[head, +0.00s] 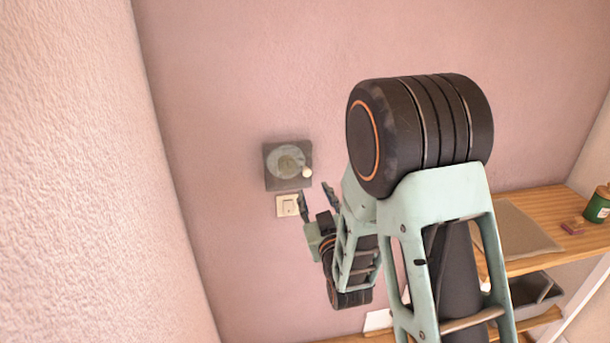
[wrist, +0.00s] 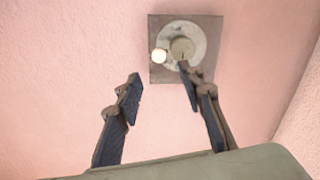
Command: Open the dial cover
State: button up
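The dial cover (head: 274,182) is a dark, square, see-through panel on the pink wall, left of my arm in the head view. A pale round dial (head: 287,161) shows through it, and a small whitish knob (head: 307,173) sits at its right side. In the wrist view the cover (wrist: 213,75) is at the top, with the dial (wrist: 200,38) and the knob (wrist: 159,56) at left. It looks shut. My gripper (head: 317,190) is open and empty, just below and right of the cover. In the wrist view my gripper's fingertips (wrist: 158,72) are spread, the right one overlapping the dial's lower part. Contact cannot be told.
A cream light switch (head: 287,206) is on the wall just below the cover. At right, a wooden shelf (head: 570,246) holds a grey flat item (head: 522,232) and a green jar (head: 598,205). A rough pale wall (head: 80,180) stands close at left.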

aim_at(307, 173)
jog(key=p+x, duration=0.1)
jog(key=x, duration=0.8)
jog(key=shift+w, duration=0.4)
grip_shut()
